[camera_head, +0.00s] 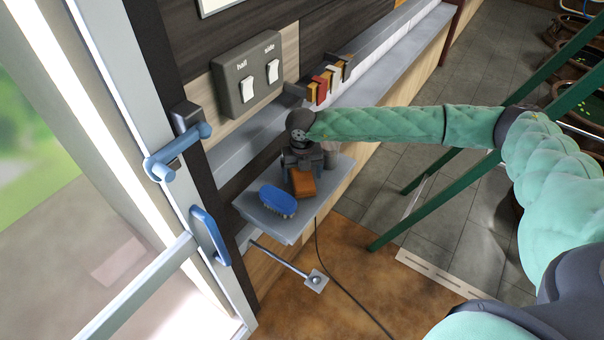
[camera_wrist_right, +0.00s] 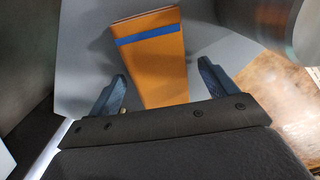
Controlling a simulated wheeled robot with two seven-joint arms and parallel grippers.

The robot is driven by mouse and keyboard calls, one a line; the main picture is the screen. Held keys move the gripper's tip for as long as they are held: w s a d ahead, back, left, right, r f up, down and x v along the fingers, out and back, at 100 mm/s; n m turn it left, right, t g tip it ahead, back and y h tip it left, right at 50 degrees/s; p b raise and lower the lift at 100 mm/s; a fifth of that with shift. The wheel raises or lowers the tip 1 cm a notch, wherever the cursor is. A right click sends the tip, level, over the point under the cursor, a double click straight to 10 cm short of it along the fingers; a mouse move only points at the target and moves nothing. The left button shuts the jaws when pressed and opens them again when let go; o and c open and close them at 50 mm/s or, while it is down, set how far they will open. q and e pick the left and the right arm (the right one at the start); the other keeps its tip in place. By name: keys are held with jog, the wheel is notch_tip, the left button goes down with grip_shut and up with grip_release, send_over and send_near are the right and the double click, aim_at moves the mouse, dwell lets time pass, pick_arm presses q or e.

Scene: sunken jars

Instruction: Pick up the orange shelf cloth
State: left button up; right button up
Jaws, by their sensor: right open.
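The orange shelf cloth (camera_head: 303,183) lies on the small grey shelf (camera_head: 285,229), right of a blue brush (camera_head: 278,201). In the right wrist view the cloth (camera_wrist_right: 152,62) is a folded orange block with a blue stripe across it. My right gripper (camera_head: 301,170) is over the shelf at the cloth's far end. In the right wrist view its two fingers (camera_wrist_right: 163,85) are apart, with the near end of the cloth between them. Whether the fingers touch the cloth cannot be told. My left gripper is not in view.
A switch panel (camera_head: 247,77) with two white switches is on the wall behind. A glass door with blue handles (camera_head: 178,151) stands at the left. A metal arm (camera_head: 287,260) and a dark cable (camera_head: 340,285) are below the shelf. A green sloping frame (camera_head: 420,212) stands at the right.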

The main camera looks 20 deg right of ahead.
jog(key=shift+w+f, duration=0.1)
jog(key=shift+f, duration=0.2)
jog(key=c, duration=1.2)
jog(key=shift+r, duration=0.1)
